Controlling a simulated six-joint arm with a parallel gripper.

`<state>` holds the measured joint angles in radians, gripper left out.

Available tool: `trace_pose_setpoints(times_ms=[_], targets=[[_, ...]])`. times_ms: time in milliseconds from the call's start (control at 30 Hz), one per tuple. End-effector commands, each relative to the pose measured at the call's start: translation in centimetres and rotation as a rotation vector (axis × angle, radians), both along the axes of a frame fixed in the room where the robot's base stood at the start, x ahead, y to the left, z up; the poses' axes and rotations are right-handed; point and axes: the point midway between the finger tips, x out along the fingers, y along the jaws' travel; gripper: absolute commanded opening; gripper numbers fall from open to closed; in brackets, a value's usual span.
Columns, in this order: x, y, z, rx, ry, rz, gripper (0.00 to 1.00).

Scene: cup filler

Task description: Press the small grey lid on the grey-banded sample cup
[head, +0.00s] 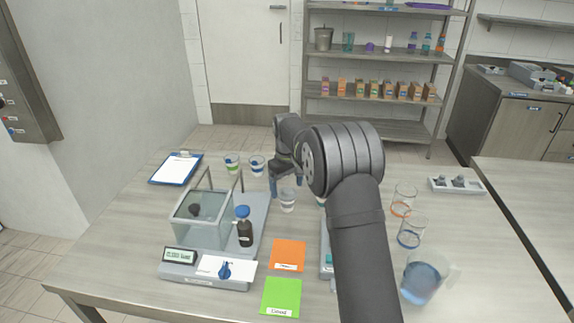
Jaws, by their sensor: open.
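A small clear cup with a greyish band (288,202) stands upright on the table, just right of the grey balance base. My gripper (286,184) is open and points down, its blue-tipped fingers apart just behind or above this cup's rim. I cannot tell whether the fingers touch the cup. I cannot make out a small grey lid for certain; the cup's top is too small to tell whether a lid lies on it. My arm hides part of the table to the right.
A balance with a glass box (202,218) and a dark blue-capped bottle (244,226) stand left. Green-banded (232,165) and blue-banded (257,166) cups stand behind. Orange (288,254) and green (281,297) cards lie in front. A pitcher (424,279) stands right.

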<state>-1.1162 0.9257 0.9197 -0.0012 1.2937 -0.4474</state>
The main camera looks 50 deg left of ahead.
Motion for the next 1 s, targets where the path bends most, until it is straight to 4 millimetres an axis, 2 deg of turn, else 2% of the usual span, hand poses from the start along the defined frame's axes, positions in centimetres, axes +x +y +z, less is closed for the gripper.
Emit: trace_pose_setpoints(times_ms=[400,600,800,1000], targets=[[0.0,0.1,9.7,0.004,-0.002,0.0,0.83],[0.0,0.0,13.8,0.003,-0.001,0.0,0.83],[0.0,0.0,15.9,0.001,-0.001,0.0,0.83],[-0.1,-0.1,16.4,-0.001,0.0,0.0,0.83]])
